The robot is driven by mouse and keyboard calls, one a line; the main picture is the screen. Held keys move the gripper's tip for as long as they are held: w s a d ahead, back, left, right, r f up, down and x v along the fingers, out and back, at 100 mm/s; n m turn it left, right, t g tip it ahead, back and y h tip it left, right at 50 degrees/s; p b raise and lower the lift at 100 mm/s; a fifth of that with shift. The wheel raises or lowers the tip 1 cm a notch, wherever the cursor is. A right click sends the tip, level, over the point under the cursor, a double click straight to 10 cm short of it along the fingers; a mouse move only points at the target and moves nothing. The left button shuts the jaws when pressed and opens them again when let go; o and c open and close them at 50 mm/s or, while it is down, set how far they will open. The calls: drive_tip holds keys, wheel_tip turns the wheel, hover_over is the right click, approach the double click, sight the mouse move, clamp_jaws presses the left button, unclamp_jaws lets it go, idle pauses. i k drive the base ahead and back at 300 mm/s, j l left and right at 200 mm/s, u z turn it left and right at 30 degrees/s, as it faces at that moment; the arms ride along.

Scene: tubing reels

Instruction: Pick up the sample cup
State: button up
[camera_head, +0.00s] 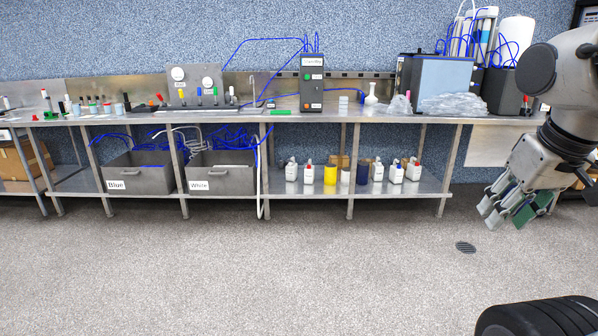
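No object can be surely told as the sample cup at this distance. Candidates are small white pieces (343,100) on the steel bench (225,116), right of the dark control box (312,82), and several small capped containers (92,109) at the bench's left. My gripper (509,217) hangs at the right, in front of the bench and well away from its top. Its fingers point down and left, with a gap between them. They look open, and nothing is clearly held. Green shows on the fingers.
Under the bench are grey bins labelled Blue (138,178) and White (221,178) with blue tubing, and several white bottles (291,171). A white flask (371,94) and clear plastic bags (454,104) lie on top.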

sight(343, 102)
drive_tip(key=i, duration=2.2)
drive_tip(key=i+j+z, duration=0.1)
drive_tip(key=i, duration=1)
drive_tip(key=i+j, duration=0.1)
drive_tip(key=i, duration=1)
drive_tip(key=i+j+z, duration=0.1)
drive_tip(key=i+z, duration=0.2)
drive_tip(key=i, duration=0.15)
drive_tip(key=i+j+z, duration=0.3)
drive_tip(key=i, duration=0.2)
drive_tip(key=l, duration=0.1)
